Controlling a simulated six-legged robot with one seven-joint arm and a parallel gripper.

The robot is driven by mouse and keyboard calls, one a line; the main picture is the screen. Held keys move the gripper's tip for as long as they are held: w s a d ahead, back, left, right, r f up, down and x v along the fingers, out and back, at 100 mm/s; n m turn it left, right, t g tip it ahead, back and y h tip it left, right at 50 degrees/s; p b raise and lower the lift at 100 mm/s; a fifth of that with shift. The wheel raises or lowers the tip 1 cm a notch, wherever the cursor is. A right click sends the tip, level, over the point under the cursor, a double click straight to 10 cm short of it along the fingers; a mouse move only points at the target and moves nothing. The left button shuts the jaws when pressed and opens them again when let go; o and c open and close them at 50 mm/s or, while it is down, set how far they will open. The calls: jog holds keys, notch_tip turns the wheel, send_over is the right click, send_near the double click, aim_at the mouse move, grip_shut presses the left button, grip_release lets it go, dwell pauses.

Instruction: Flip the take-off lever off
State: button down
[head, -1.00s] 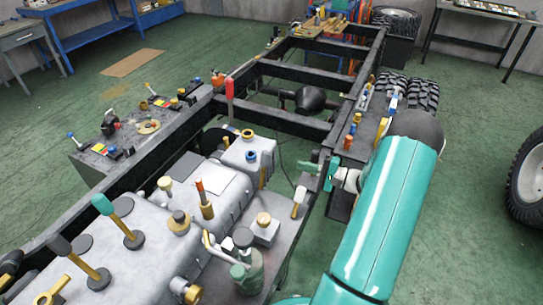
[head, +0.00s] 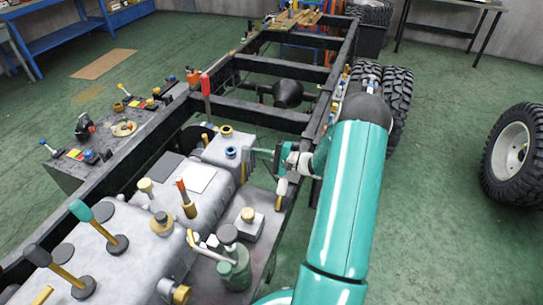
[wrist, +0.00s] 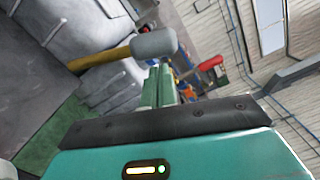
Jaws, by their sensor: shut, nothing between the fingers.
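A lever with a pale grey knob (head: 282,186) and a yellow shaft stands at the right edge of the grey gearbox housing (head: 200,188). In the wrist view its knob (wrist: 155,44) and yellow shaft (wrist: 100,57) lie just past my fingertips. My gripper (head: 258,158) is shut and empty, just above and left of that knob in the head view. In the wrist view my green fingers (wrist: 158,82) are together below the knob; I cannot tell whether they touch it. No readable label shows which lever is the take-off lever.
Other levers stand nearby: red-handled (head: 206,95), teal-knobbed (head: 100,226) and dark-knobbed (head: 60,268). A green bottle-like part (head: 234,268) is in front. Dark chassis rails (head: 318,110) run away behind. Open green floor (head: 440,200) lies right, with a loose wheel (head: 512,155).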

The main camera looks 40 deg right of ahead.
jog(key=shift+w+a, duration=0.2)
jog(key=shift+w, duration=0.1)
jog(key=shift+s+a+r+n, duration=0.2)
jog(key=shift+a+n, duration=0.05)
jog(key=shift+n, duration=0.05)
dwell(0.3)
jog(key=s+a+r+n, duration=0.1)
jog(key=s+a+n, duration=0.3)
jog(key=a+n, duration=0.2)
jog(key=shift+a+r+n, duration=0.3)
jog(key=shift+a, duration=0.3)
jog(key=shift+s+a, duration=0.15)
dwell(0.5)
